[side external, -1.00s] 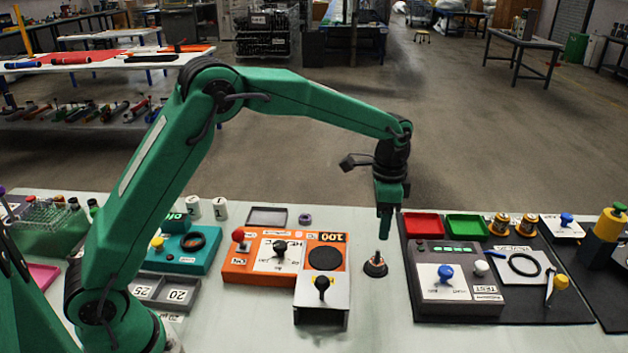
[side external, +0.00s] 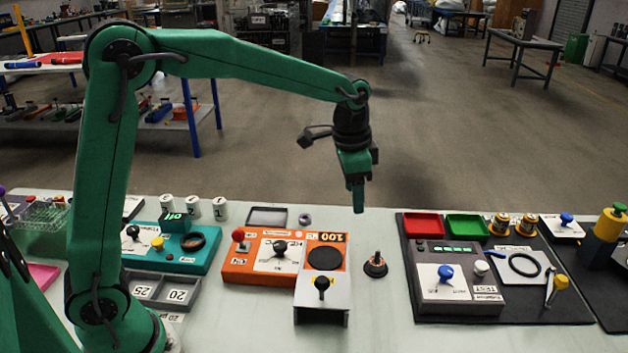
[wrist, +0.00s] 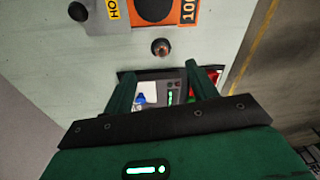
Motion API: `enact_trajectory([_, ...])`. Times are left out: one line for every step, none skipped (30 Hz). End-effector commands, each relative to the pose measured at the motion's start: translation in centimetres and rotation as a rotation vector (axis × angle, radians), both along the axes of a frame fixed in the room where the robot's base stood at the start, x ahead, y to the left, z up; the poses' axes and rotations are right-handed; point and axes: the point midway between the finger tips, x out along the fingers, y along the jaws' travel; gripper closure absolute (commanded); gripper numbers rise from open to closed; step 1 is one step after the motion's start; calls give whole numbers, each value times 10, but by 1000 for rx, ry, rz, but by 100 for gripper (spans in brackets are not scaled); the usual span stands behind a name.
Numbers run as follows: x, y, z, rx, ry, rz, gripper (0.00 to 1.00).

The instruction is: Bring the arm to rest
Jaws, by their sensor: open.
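My gripper (side external: 358,200) hangs in the air above the back part of the table, to the upper left of a small black conical piece with a thin upright stem (side external: 376,265). In the wrist view my gripper's two green fingers (wrist: 164,82) are spread apart with nothing held between them. The conical piece also shows in the wrist view (wrist: 160,48), beyond the fingertips and apart from them. It stands upright on the table.
An orange station marked 100 (side external: 260,262) with a silver block stands left of the conical piece. A grey test box (side external: 450,290) and red (side external: 422,224) and green (side external: 467,225) trays lie on a black mat to the right. A teal station (side external: 180,262) is further left.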

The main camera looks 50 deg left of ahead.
Motion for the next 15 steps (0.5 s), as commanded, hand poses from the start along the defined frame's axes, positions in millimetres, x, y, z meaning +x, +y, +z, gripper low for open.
enact_trajectory([-9,4,9,-4,-16,20,42])
enact_trajectory([-14,6,13,-7,-23,34,42])
enact_trajectory([-21,9,18,-10,-34,50,42])
enact_trajectory([-26,11,22,-12,-40,63,42])
enact_trajectory([-31,13,25,-15,-49,76,42])
enact_trajectory([-38,16,30,-19,-60,91,42])
enact_trajectory([-43,18,33,-21,-67,105,42])
enact_trajectory([-48,20,36,-24,-75,118,42])
enact_trajectory([-55,22,40,-28,-85,134,42])
enact_trajectory([-61,24,42,-30,-93,147,42])
enact_trajectory([-66,26,45,-34,-101,160,42])
enact_trajectory([-73,28,48,-37,-110,176,42])
enact_trajectory([-79,30,50,-40,-117,189,42])
enact_trajectory([-84,32,52,-44,-126,201,42])
enact_trajectory([-92,34,55,-47,-136,217,42])
